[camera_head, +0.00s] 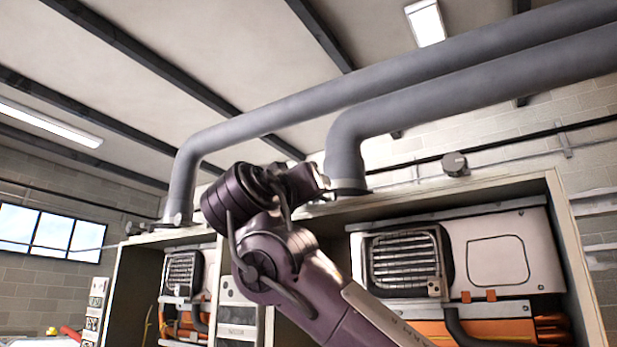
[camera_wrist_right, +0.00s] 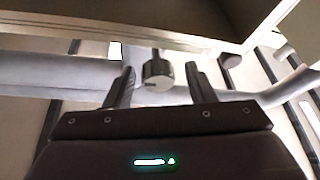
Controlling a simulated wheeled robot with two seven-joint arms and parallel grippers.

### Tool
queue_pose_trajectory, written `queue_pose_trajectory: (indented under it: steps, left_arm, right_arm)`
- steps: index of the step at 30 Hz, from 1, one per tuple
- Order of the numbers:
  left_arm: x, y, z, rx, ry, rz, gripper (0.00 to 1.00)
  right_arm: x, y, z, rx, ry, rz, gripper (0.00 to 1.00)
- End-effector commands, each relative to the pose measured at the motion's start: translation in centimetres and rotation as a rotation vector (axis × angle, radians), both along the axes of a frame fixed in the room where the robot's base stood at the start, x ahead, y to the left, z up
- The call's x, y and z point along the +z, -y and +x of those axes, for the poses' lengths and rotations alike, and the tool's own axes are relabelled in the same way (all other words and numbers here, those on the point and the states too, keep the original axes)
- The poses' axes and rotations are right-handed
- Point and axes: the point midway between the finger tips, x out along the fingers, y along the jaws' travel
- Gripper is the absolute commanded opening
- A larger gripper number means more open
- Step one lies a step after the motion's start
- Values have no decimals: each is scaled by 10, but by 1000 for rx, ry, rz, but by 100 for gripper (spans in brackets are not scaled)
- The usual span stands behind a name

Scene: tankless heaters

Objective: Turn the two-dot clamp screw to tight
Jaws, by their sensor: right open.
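In the head view my right gripper (camera_head: 318,184) is at the foot of the right grey pipe (camera_head: 345,160), above the cabinet top, and hides that screw. Another dark round screw (camera_head: 455,163) sits farther right. The dots are too small to read. My left gripper is not in view.
Open cabinets (camera_head: 570,240) with heater units (camera_head: 500,255) stand below the pipes. A second grey pipe (camera_head: 182,180) comes down at the left, with a dark knob (camera_head: 135,228) beside it. The cabinet's top edge lies close to my right gripper.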

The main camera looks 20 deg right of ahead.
Motion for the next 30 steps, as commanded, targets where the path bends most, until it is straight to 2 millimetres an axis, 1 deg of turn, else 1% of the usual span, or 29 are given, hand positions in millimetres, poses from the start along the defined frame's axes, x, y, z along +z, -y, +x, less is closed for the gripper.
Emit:
queue_pose_trajectory:
  steps: [1,3,9,13,14,21,24,27,30]
  left_arm:
    - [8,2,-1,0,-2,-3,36]
    - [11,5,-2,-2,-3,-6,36]
    - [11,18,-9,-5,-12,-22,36]
    - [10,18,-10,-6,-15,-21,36]
    - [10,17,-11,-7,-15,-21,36]
    - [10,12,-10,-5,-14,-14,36]
    - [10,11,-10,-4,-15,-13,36]
    - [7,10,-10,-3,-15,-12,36]
    - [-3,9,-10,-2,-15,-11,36]
  right_arm:
    - [5,4,5,-1,-1,1,50]
    - [6,8,8,0,-1,2,50]
    - [5,10,12,2,1,1,50]
    - [5,10,11,1,0,1,50]
    - [5,10,11,1,0,1,49]
    - [5,10,11,1,0,1,17]
    - [5,10,11,1,0,1,5]
    - [4,10,11,1,5,6,5]
    - [0,9,12,0,36,31,5]
